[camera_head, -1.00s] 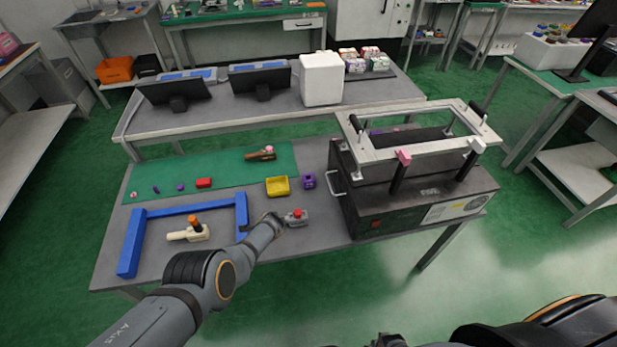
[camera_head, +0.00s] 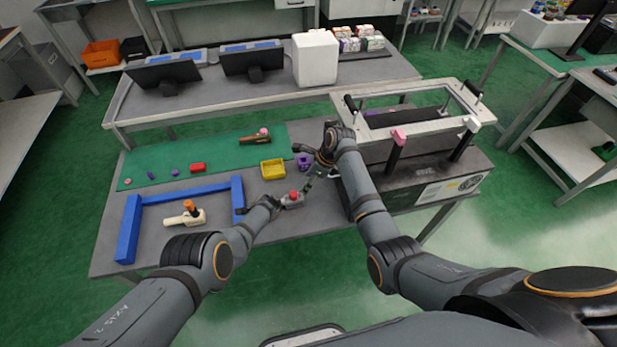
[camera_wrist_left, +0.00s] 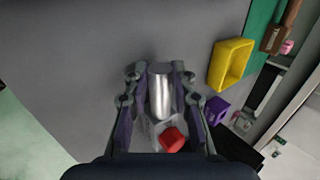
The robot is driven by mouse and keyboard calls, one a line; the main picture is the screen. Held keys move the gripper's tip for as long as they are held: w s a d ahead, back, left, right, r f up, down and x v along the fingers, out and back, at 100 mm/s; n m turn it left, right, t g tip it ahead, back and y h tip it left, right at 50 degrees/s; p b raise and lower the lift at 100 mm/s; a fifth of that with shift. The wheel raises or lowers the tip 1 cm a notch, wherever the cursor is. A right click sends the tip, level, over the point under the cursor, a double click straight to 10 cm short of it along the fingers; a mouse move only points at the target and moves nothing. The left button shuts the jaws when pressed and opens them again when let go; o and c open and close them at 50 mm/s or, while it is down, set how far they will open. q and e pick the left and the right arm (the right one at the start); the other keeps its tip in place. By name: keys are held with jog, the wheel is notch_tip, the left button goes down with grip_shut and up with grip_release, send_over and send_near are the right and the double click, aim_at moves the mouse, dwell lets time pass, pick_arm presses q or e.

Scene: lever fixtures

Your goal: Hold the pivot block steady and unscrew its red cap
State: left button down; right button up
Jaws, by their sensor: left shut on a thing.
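The pivot block (camera_head: 291,203) is a small grey piece near the table's front edge, with a red cap (camera_head: 294,195) on top. My left gripper (camera_head: 277,204) is shut on it from the left. In the left wrist view, a silvery rounded part of the block (camera_wrist_left: 160,97) lies between the fingers of my left gripper (camera_wrist_left: 156,78). The red cap (camera_wrist_left: 172,139) shows there close to the palm. My right gripper (camera_head: 311,179) hangs just up and right of the cap, apart from it. Its fingers are too small to tell open from shut.
A yellow bin (camera_head: 273,169) and a purple block (camera_head: 304,161) stand just behind. A dark box with a metal frame (camera_head: 430,190) stands on the right. A blue frame (camera_head: 190,189) with an orange-topped lever fixture (camera_head: 186,215) is on the left.

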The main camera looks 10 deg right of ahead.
aim_at(295, 194)
jog(key=x, duration=0.8)
jog(key=shift+w+a+f, duration=0.25)
jog(key=shift+w, duration=0.1)
jog(key=shift+w+a+f, duration=0.25)
jog(key=shift+f, duration=0.35)
jog(key=shift+a+f, duration=0.2)
jog(key=shift+f, duration=0.45)
jog(key=c, duration=1.1)
jog(key=o, duration=1.2)
jog(key=shift+o, duration=0.2)
jog(key=shift+r, duration=0.1)
jog(key=shift+r, duration=1.4)
